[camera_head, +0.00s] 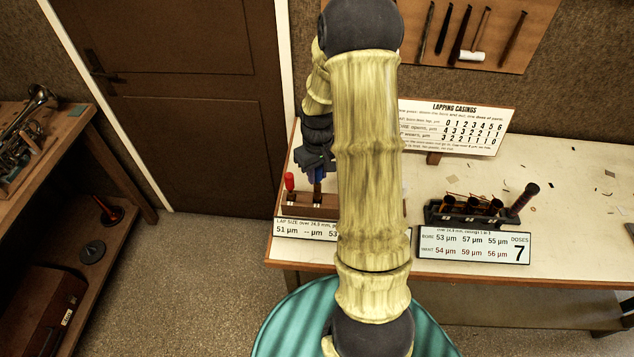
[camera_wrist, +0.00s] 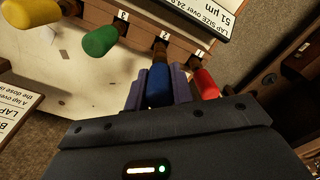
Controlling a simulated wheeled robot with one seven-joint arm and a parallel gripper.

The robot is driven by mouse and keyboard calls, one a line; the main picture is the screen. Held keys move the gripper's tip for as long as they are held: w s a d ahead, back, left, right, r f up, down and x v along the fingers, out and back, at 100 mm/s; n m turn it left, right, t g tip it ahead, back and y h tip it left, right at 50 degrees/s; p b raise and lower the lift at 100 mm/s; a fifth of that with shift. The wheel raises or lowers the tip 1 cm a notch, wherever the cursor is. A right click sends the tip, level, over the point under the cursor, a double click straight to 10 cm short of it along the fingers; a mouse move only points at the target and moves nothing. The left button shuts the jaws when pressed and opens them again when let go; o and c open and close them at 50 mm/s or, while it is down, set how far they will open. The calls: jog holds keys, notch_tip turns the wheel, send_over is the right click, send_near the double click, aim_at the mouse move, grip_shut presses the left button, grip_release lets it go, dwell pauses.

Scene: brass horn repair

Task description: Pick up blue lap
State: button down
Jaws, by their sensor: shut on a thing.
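The blue lap (camera_wrist: 158,86) is in the wrist view, between the two purple fingers of my gripper (camera_wrist: 160,76), which is shut on its blue handle. Its dark shaft points at the slot marked 2 on the wooden lap rack (camera_wrist: 182,46). I cannot tell whether its end is still in the slot. In the head view the blue lap (camera_head: 318,174) shows as a small patch under my gripper (camera_head: 317,165), above the rack (camera_head: 300,208). My arm hides the rack's right part.
The red lap (camera_wrist: 205,84) stands close beside my right finger. The green lap (camera_wrist: 100,40) and yellow lap (camera_wrist: 30,12) are at left. A sign (camera_head: 300,229) fronts the rack. A dark holder (camera_head: 470,211) with casings stands right, behind a doses sign (camera_head: 474,246).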

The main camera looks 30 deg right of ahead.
notch_tip(320, 180, up, 5)
jog(key=shift+r+b, duration=0.2)
jog(key=shift+b, duration=0.2)
dwell(0.4)
